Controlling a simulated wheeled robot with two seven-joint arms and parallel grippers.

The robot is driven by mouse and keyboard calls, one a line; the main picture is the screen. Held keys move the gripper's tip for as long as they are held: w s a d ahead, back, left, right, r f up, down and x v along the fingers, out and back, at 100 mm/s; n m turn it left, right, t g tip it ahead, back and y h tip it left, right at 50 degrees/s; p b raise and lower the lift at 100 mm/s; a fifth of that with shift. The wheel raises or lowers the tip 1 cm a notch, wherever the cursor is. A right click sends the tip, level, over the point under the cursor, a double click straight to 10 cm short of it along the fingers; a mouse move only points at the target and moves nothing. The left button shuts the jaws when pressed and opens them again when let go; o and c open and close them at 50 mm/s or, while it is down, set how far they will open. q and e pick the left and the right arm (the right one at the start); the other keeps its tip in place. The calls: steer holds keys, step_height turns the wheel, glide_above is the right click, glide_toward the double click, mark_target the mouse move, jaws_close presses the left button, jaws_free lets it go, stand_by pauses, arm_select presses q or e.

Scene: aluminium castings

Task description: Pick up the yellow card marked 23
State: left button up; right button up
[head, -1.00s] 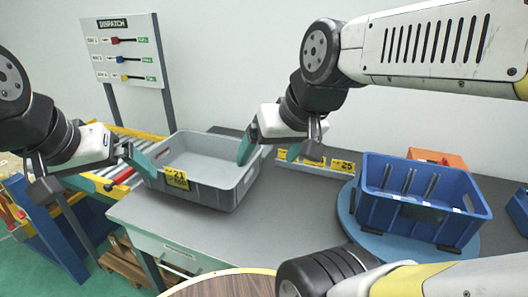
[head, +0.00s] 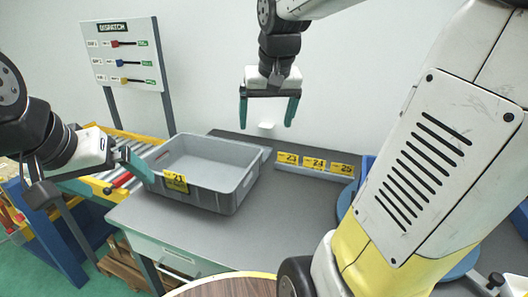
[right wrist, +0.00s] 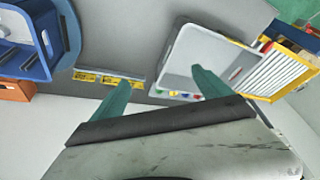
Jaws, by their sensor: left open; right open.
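The yellow card marked 23 (head: 287,158) stands leftmost in a grey rail (head: 318,174) at the back of the bench, beside yellow cards 24 (head: 314,163) and 25 (head: 342,168). My right gripper (head: 267,112) is open and empty, fingers down, in the air above and behind the grey crate, near card 23. In the right wrist view its two teal fingers (right wrist: 160,80) are apart; the cards show beyond the left finger, too small to read.
A grey crate (head: 222,190) with a yellow card marked 21 (head: 176,182) stands on the bench left of the rail. A blue bin (right wrist: 22,48) on a round blue base is mostly hidden by my right arm in the head view. A dispatch board (head: 122,58) stands at back left.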

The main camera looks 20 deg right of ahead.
steer(key=w+d+f+m+g, duration=0.1)
steer(key=w+d, duration=0.1)
steer(key=w, duration=0.5)
steer(key=m+g, duration=0.3)
steer(key=m, duration=0.2)
glide_above(283, 157)
steer(key=s+d, duration=0.1)
steer(key=f, duration=1.7)
steer(key=shift+d, duration=0.2)
step_height(283, 157, down, 8)
steer(key=shift+d+f, duration=0.1)
steer(key=c, duration=1.1)
